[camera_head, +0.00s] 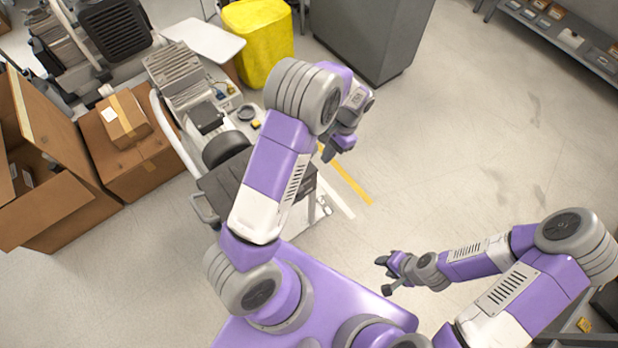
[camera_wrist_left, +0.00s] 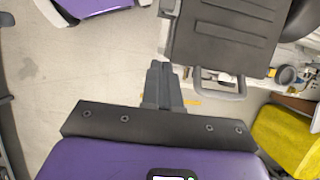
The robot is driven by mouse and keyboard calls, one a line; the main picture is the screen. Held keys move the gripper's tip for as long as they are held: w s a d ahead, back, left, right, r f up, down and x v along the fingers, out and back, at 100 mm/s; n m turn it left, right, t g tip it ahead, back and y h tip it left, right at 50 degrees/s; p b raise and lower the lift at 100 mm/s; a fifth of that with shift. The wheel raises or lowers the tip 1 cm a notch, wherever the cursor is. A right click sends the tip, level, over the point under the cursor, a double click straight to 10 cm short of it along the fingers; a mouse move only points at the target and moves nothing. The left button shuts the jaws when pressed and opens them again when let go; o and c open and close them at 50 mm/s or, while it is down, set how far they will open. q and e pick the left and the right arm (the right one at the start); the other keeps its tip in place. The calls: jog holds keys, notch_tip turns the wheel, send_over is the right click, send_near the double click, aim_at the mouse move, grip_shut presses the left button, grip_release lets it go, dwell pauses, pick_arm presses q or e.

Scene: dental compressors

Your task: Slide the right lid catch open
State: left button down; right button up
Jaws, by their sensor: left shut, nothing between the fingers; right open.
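The dark grey lid (camera_head: 222,190) of a compressor unit lies in front of my base in the head view, partly hidden by my left arm. The ribbed lid (camera_wrist_left: 222,40) fills the upper right of the left wrist view, with a grey loop-shaped handle (camera_wrist_left: 222,95) at its near edge. I cannot tell which small part is the right lid catch. My left gripper (camera_head: 343,146) is beyond and right of the lid; in the wrist view its fingers (camera_wrist_left: 160,72) are shut and empty, beside the lid. My right gripper (camera_head: 385,275) is open and empty, away from the unit.
Cardboard boxes (camera_head: 130,155) stand at the left. A yellow bin (camera_head: 258,35) and a dark grey cabinet (camera_head: 370,40) stand at the back. A shelf (camera_head: 560,40) is at the far right. The floor (camera_head: 480,130) between is clear, with a yellow stripe near the unit.

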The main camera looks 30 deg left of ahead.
pick_arm(q)
jog(key=s+a+f+b, duration=0.1)
jog(key=s+a+f, duration=0.1)
jog(key=s+f, duration=0.4)
jog(key=shift+s+a+f, duration=0.25)
jog(key=shift+a+f, duration=0.1)
jog(key=shift+f, duration=0.4)
pick_arm(e)
jog(key=shift+f, duration=0.8)
pick_arm(q)
jog(key=shift+s, duration=0.15)
pick_arm(e)
jog(key=shift+a, duration=0.1)
